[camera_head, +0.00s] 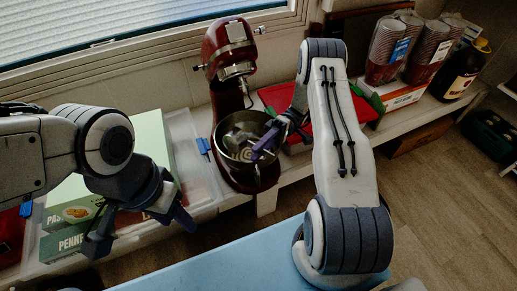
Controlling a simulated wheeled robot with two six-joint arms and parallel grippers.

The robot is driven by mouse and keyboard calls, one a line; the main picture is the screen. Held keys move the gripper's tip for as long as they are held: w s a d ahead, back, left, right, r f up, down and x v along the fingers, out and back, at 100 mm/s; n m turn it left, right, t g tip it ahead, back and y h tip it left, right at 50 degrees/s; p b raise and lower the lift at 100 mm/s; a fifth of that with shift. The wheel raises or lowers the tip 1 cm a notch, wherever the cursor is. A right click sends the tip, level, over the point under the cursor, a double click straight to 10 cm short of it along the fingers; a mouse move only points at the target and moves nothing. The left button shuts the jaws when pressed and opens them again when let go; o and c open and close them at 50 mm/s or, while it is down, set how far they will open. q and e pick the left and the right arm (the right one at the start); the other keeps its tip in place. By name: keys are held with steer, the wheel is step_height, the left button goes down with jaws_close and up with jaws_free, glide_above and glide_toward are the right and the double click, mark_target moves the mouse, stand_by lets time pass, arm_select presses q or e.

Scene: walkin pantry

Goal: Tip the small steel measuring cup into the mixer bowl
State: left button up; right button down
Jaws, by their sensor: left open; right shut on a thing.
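The red stand mixer (229,62) stands on the shelf at the middle, with its steel mixer bowl (246,177) below the head. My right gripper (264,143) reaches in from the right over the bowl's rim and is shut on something. A small grey metallic shape (236,138) shows at the bowl's mouth by the fingers; it looks like the steel measuring cup, but its tilt and contents are too small to tell. My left gripper (141,228) is open and empty, in front of the clear bin, left of the mixer.
A clear bin (205,172) with green pasta boxes (152,135) stands left of the mixer. A red tray (297,128), stacked cups (388,48) and a dark jar (459,70) stand to the right. A blue surface (222,266) lies in front.

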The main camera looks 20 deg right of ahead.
steer(key=t+h+p, duration=0.1)
steer(key=p, duration=0.1)
steer(key=h+p, duration=0.1)
steer(key=p, duration=0.2)
steer(key=a+t+h+p, duration=0.1)
steer(key=h+p, duration=0.1)
steer(key=p, duration=0.1)
steer(key=shift+s+r+t, duration=0.3)
steer(key=shift+s, duration=0.05)
steer(key=shift+a+f+p, duration=0.1)
steer(key=shift+p, duration=0.2)
steer(key=shift+f+h, duration=0.3)
steer(key=shift+h, duration=0.1)
steer(key=shift+s+a+r+t+h+p, duration=0.15)
steer(key=shift+r+t+h+p, duration=0.25)
steer(key=shift+p, duration=0.75)
steer(key=t+h+p, duration=0.1)
steer(key=h+p, duration=0.1)
steer(key=t+h+p, duration=0.1)
steer(key=h+p, duration=0.1)
steer(key=p, duration=0.1)
steer(key=shift+s+a+t, duration=0.2)
steer(key=shift+a+t, duration=0.1)
steer(key=shift+a, duration=0.05)
